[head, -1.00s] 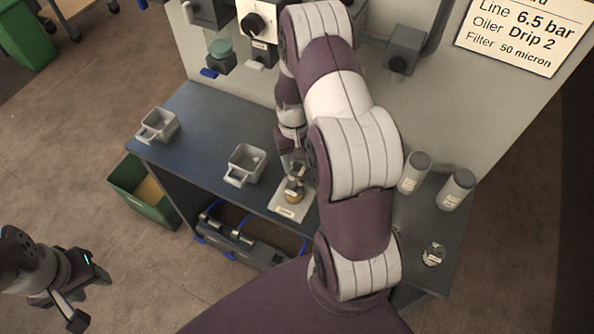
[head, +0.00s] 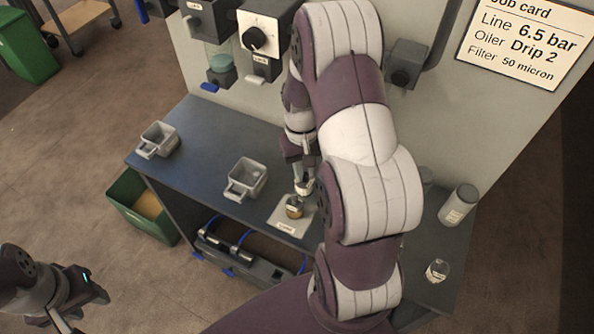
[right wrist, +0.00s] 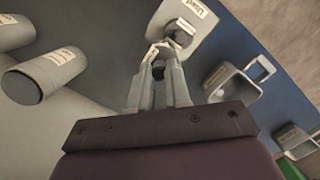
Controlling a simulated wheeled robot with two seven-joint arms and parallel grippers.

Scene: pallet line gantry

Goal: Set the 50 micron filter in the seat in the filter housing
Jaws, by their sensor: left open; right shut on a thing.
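My right gripper (head: 304,182) is shut on a small pale labelled piece, which looks like a filter element (right wrist: 155,52); its label is too small to read. It holds this piece just over or beside a brownish filter (head: 295,208) on the white plate (head: 283,222). The plate is labelled "Used" in the right wrist view (right wrist: 204,14). Another small labelled piece (head: 437,270) stands at the bench's right end. My left gripper (head: 88,312) is open and empty, away from the bench. I cannot make out the housing's seat; my right arm covers part of the wall.
Grey handled cups (head: 157,140) and (head: 245,178) stand on the dark bench (head: 205,125). Wall units (head: 222,75) and (head: 405,62) hang behind. Labelled canisters (head: 458,205) stand right of my arm. A green bin (head: 145,205) is on the floor. The job card (head: 525,40) reads 50 micron.

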